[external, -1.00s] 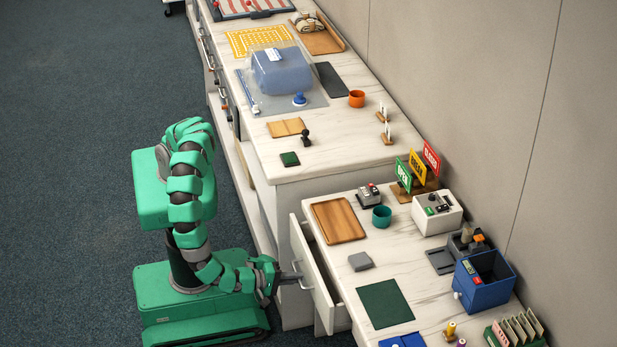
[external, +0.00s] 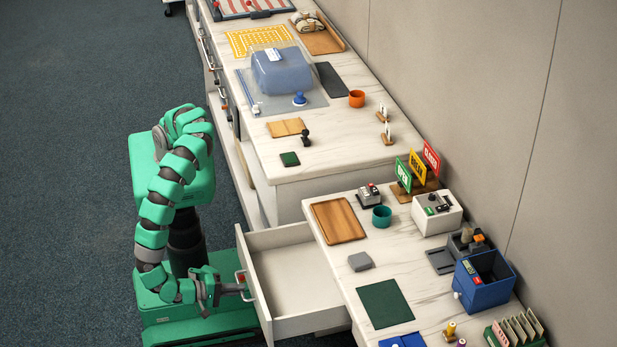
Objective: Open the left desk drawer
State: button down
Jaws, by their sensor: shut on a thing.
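The left desk drawer (external: 297,278) stands pulled well out from under the lower desk (external: 345,270), and its pale inside looks empty. Its front panel (external: 257,290) faces my base. My gripper (external: 238,287) is at the outer side of the front panel, shut on the drawer handle (external: 241,280). The handle is partly hidden by my fingers.
On the lower desk are a wooden tray (external: 338,220), a grey block (external: 361,261), a green mat (external: 385,304), a teal cup (external: 381,216) and a blue bin (external: 482,281). A higher counter (external: 330,145) adjoins behind. Open carpet (external: 70,200) lies to the left.

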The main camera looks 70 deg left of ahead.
jog(key=shift+s+f, duration=0.15)
jog(key=shift+s, duration=0.05)
jog(key=c, duration=1.5)
grip_release()
jog(key=v, duration=1.3)
jog(key=shift+s, duration=0.4)
